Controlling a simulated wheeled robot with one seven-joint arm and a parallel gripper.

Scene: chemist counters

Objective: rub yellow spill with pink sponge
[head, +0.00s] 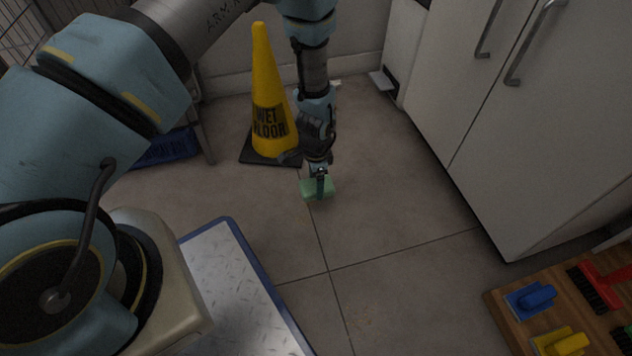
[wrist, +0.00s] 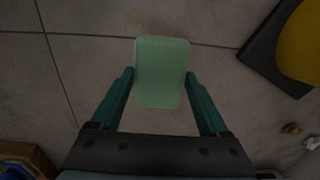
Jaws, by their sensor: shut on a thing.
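A pale green sponge (head: 309,190) is held between the fingers of my gripper (head: 319,180), low over the tiled floor by the yellow cone. In the wrist view the green sponge (wrist: 162,72) sits between the two teal fingers, one along each side. I cannot tell whether it touches the floor. No pink sponge shows in either view. No clear yellow spill shows; a faint brownish speckled patch (head: 366,318) lies on the floor at the lower middle of the head view.
A yellow wet floor cone (head: 262,80) stands left of my gripper. White cabinets (head: 560,110) line the right. The middle floor is clear.

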